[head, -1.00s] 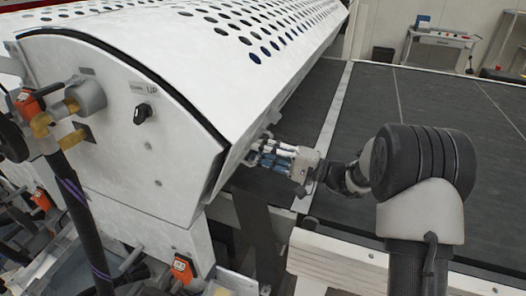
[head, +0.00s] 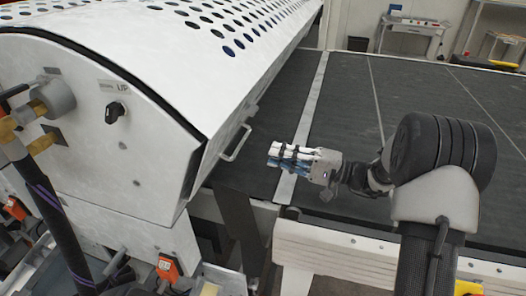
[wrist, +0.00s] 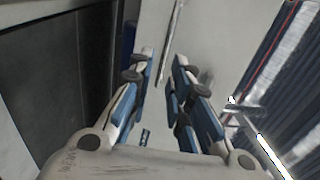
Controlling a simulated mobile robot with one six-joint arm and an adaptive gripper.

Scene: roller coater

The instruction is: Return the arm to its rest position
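My gripper (head: 276,155) is at the middle of the head view, to the right of the white cover (head: 120,60) and above the dark belt. Its fingers are apart and nothing shows between them. A clear gap separates the fingertips from the cover's metal handle (head: 237,143). In the wrist view, my gripper (wrist: 164,58) shows two blue-and-white fingers with a gap between them. A thin grey bar (wrist: 172,35) shows beyond the tips; I cannot tell if it is the handle. My arm reaches in from the right, bent at the elbow.
The dark belt (head: 420,95) spreads under and behind my arm, with a white frame rail (head: 350,245) along its near edge. A knob (head: 115,112) and hoses sit on the machine's left end. A small table (head: 412,28) stands far back.

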